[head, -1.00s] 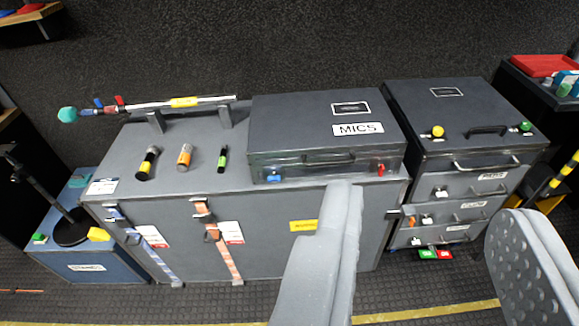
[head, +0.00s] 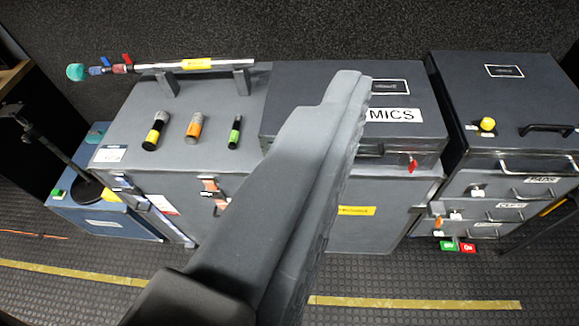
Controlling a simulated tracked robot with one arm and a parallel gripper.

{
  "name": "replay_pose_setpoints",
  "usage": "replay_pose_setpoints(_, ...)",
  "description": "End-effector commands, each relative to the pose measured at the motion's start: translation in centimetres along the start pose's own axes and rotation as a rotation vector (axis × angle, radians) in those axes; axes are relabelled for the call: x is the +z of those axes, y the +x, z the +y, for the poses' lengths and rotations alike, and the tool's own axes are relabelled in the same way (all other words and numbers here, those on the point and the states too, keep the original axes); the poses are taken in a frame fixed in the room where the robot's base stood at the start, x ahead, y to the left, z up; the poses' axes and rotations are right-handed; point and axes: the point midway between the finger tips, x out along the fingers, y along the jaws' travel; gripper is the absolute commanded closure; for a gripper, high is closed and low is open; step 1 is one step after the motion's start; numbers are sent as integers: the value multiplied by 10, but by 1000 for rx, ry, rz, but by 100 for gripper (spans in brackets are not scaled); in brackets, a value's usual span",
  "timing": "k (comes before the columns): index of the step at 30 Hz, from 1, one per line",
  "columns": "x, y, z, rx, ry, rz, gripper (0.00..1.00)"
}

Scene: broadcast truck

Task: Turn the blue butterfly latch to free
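The dark grey MICS case (head: 425,92) lies on top of a wide grey trunk (head: 380,200). A red latch (head: 412,162) shows at the right of its front. The blue butterfly latch is hidden behind my gripper, which covers the left part of the case front. One large grey finger of my gripper (head: 345,100) rises through the middle of the head view, its ridged side to the right. I see no second finger apart from it and nothing held. I cannot tell whether the finger touches the case.
Three small cylinders (head: 194,127) and a rod on brackets (head: 197,64) are on the trunk's left. A drawer cabinet (head: 500,100) with a yellow knob (head: 487,124) stands right. A blue case (head: 110,220) is at left.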

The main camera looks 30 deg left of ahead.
Motion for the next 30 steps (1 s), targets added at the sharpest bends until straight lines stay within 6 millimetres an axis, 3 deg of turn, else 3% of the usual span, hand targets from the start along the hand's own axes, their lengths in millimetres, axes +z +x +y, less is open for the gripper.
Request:
replay_pose_setpoints(2,7,17,-4,-6,-1,0,40)
replay_pose_setpoints(7,38,88,-23,-31,-2,12,40)
replay_pose_setpoints(12,93,175,-49,-66,-6,36,40)
replay_pose_setpoints(14,114,201,-59,-78,-7,49,40)
replay_pose_setpoints(21,214,288,-101,-127,-9,91,40)
replay_pose_setpoints(27,309,333,-135,-167,-14,125,40)
replay_pose_setpoints(30,357,346,-152,-189,-17,145,40)
